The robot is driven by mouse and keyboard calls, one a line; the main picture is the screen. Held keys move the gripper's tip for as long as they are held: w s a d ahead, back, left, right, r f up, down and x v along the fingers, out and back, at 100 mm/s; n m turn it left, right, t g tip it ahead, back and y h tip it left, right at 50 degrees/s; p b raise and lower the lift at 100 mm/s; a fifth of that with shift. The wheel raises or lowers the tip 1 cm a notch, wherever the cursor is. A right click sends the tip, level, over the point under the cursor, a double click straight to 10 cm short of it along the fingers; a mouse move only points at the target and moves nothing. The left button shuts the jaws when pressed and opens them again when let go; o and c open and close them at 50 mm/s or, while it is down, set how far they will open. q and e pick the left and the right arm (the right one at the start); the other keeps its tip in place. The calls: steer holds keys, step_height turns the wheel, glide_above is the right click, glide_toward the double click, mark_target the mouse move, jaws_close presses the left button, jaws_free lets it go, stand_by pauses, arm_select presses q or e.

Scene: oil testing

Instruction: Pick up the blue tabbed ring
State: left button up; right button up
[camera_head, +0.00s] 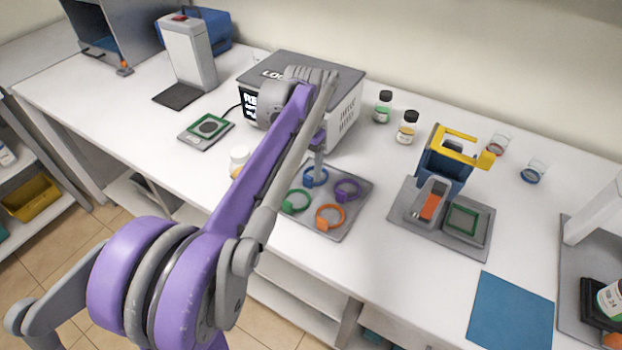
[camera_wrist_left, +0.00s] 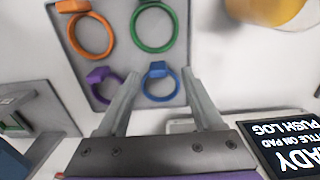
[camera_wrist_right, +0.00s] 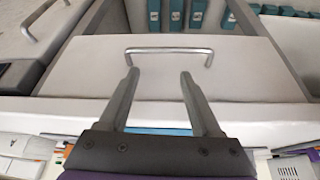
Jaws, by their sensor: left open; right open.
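The blue tabbed ring (camera_head: 314,180) lies at the back of a grey tray (camera_head: 352,208), partly hidden by my left gripper in the head view. My left gripper (camera_wrist_left: 160,76) is open and empty, above the ring; I cannot tell the exact height. My right gripper (camera_wrist_right: 158,74) is open and empty, in front of a pale panel with a metal handle.
A purple ring (camera_head: 347,189), a green ring (camera_head: 296,201) and an orange ring (camera_head: 329,217) share the tray. The grey instrument (camera_head: 345,112) stands right behind it. A grey tray with a yellow-handled holder (camera_head: 440,168) stands to the right.

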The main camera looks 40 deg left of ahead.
mark_target(307, 178)
arm_select(q)
step_height(307, 178, down, 4)
steer(key=shift+d+f, duration=0.15)
steer(key=shift+f, duration=0.05)
steer(key=shift+c, duration=0.3)
jaws_close()
